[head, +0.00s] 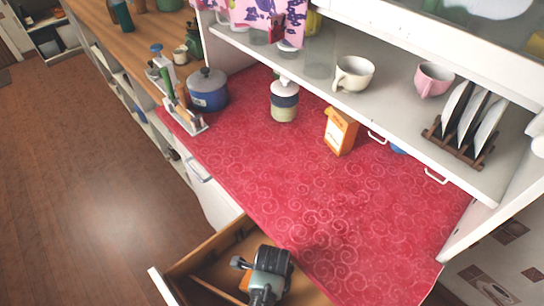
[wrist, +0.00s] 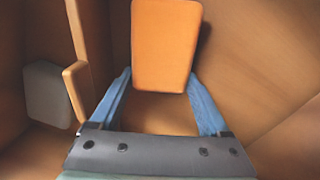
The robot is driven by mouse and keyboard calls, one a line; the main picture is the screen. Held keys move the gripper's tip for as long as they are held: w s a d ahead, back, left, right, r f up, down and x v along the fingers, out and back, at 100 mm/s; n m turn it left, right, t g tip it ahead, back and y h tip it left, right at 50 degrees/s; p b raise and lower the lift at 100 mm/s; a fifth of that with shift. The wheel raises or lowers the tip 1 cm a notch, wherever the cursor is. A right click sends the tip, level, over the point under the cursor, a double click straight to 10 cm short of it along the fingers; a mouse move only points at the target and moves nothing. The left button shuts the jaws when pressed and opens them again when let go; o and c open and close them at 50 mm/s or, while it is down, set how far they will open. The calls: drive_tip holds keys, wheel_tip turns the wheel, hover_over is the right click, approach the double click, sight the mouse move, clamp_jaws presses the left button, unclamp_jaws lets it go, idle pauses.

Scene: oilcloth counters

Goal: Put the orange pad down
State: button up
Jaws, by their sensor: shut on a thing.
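The orange pad (wrist: 165,45) is a flat, rounded block, held between the two blue fingers of my gripper (wrist: 160,82) in the wrist view. My gripper is shut on it. In the head view my gripper (head: 268,272) is over the open wooden drawer (head: 208,262) below the counter, and a small orange edge of the pad (head: 244,280) shows beside it. The drawer's brown floor and walls surround the pad in the wrist view. I cannot tell whether the pad touches the drawer floor.

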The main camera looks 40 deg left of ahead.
drive_tip(key=shift+f, duration=0.2)
drive_tip(key=o, duration=1.2)
drive_tip(key=shift+r, duration=0.1)
drive_tip(key=shift+c, duration=0.2)
wheel_tip(320, 180, up, 12)
drive_tip(key=p, duration=0.1)
drive_tip(key=shift+r, duration=0.2)
